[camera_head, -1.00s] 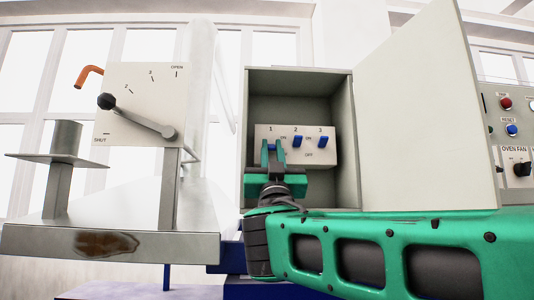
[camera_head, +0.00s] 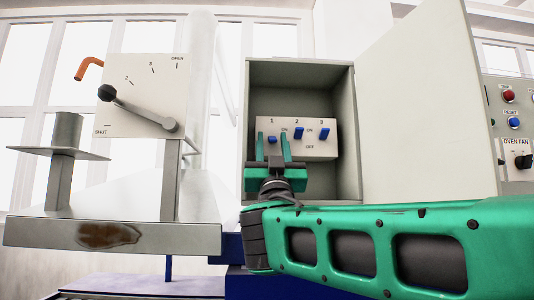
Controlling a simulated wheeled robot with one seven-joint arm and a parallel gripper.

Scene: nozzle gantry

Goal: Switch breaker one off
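The breaker panel (camera_head: 310,150) is inside an open grey box, with levers under the numbers 1, 2 and 3. The blue lever of breaker one (camera_head: 271,140) sits lower than the levers of breaker two (camera_head: 299,133) and breaker three (camera_head: 324,133), which are up beside the ON marks. Breaker one's lever appears down, toward the OFF side. My gripper (camera_head: 272,146) is open in front of the panel, its two green fingers on either side of breaker one's lever. I cannot tell whether a finger touches it.
The box door (camera_head: 415,110) stands open to the right. My arm crosses low in front of it. A control panel with an oven fan knob (camera_head: 522,161) is at far right. A lever plate (camera_head: 150,90) marked OPEN and SHUT stands left above a metal bench (camera_head: 110,236).

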